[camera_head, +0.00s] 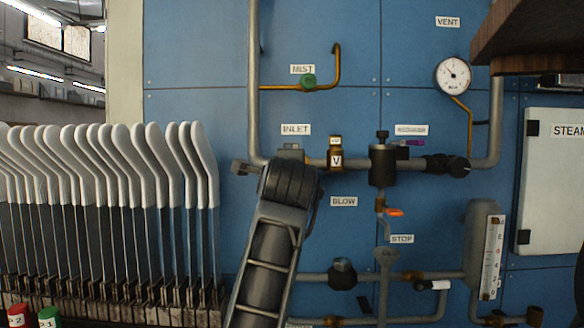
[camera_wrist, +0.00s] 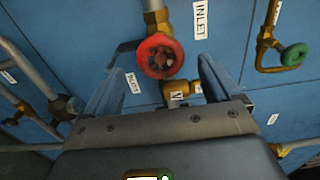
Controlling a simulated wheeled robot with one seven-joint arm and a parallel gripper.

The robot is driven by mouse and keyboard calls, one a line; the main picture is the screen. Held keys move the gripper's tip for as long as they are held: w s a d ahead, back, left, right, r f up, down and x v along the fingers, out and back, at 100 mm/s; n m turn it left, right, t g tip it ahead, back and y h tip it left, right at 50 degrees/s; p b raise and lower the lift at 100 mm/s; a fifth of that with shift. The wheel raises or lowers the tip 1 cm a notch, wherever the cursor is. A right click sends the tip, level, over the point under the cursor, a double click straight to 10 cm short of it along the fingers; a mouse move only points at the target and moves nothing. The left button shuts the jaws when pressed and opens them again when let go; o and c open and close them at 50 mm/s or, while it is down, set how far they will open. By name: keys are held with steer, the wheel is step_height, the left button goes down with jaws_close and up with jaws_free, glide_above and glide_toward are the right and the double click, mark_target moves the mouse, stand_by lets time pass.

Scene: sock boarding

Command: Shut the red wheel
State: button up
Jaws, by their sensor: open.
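The red wheel (camera_wrist: 160,56) is a small round handwheel on a brass valve, beside the INLET label (camera_wrist: 201,19) in the wrist view. In the head view the wheel is hidden behind my arm, near the INLET label (camera_head: 296,129). My gripper (camera_wrist: 166,53) is open, with one finger on each side of the wheel in the picture. The fingers look apart from its rim, and I cannot tell how deep they reach. In the head view my wrist covers the fingers. How far the wheel is turned cannot be told.
A green handwheel (camera_head: 309,82) sits on the MIST pipe above; it also shows in the wrist view (camera_wrist: 293,54). A brass fitting marked V (camera_head: 336,157) is right of my wrist. White sock boards (camera_head: 125,165) stand left. A brown ledge (camera_head: 535,35) juts in at upper right.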

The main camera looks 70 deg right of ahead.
steer(key=v, duration=0.2)
steer(key=shift+s+a, duration=0.15)
steer(key=shift+a, duration=0.2)
stand_by(0.4)
